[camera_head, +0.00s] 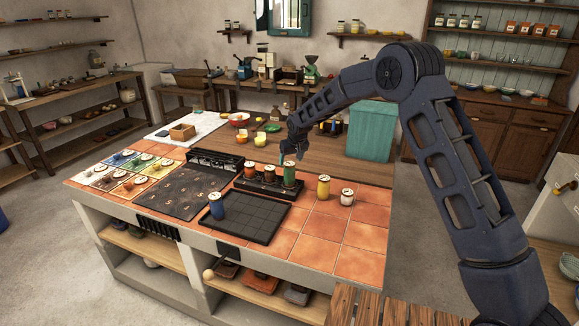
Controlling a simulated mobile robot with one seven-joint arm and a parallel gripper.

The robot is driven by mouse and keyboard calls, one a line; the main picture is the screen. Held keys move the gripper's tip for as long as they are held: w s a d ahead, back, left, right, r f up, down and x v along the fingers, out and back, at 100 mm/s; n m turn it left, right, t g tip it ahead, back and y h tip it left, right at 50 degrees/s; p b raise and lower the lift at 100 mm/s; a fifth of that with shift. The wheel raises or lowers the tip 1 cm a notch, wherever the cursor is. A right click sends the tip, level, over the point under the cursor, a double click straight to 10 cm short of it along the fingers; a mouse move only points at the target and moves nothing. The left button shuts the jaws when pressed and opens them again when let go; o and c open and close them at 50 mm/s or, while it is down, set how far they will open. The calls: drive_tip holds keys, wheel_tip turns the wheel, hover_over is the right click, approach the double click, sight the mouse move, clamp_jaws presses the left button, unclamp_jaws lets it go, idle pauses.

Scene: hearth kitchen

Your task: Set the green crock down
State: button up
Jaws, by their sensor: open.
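The green crock (289,176) stands upright in the right end of a dark rack (262,190) on the tiled counter. My gripper (291,159) is open, pointing down just above the green crock. At this size I cannot tell whether its fingertips touch the lid.
A blue crock (217,206) stands on a black gridded tray (253,224) in front. A yellow crock (323,188) and a white crock (347,197) stand on the tiles to the right. The front right tiles (330,248) are bare. A teal box (370,130) stands behind.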

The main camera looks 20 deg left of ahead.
drive_tip(key=shift+v, duration=2.5)
drive_tip(key=shift+w, duration=0.1)
drive_tip(key=w+d+r+m, duration=0.1)
drive_tip(key=d+r, duration=0.6)
drive_tip(key=d, duration=0.4)
drive_tip(key=d+r+m, duration=0.1)
drive_tip(key=d+r, duration=0.6)
drive_tip(key=d, duration=0.3)
drive_tip(key=s+d+r+m+t+h, duration=0.1)
drive_tip(key=s+d+r, duration=0.25)
drive_tip(key=d, duration=0.55)
drive_tip(key=s+d+r+m, duration=0.15)
drive_tip(key=d+r, duration=0.25)
drive_tip(key=d, duration=0.5)
drive_tip(key=s+d+r+m+h, duration=0.2)
drive_tip(key=s+d+m, duration=0.1)
drive_tip(key=s+d, duration=1.8)
drive_tip(key=s+d+f+m, duration=0.1)
drive_tip(key=s+d+f, duration=0.3)
drive_tip(key=s, duration=0.5)
drive_tip(key=shift+d, duration=0.6)
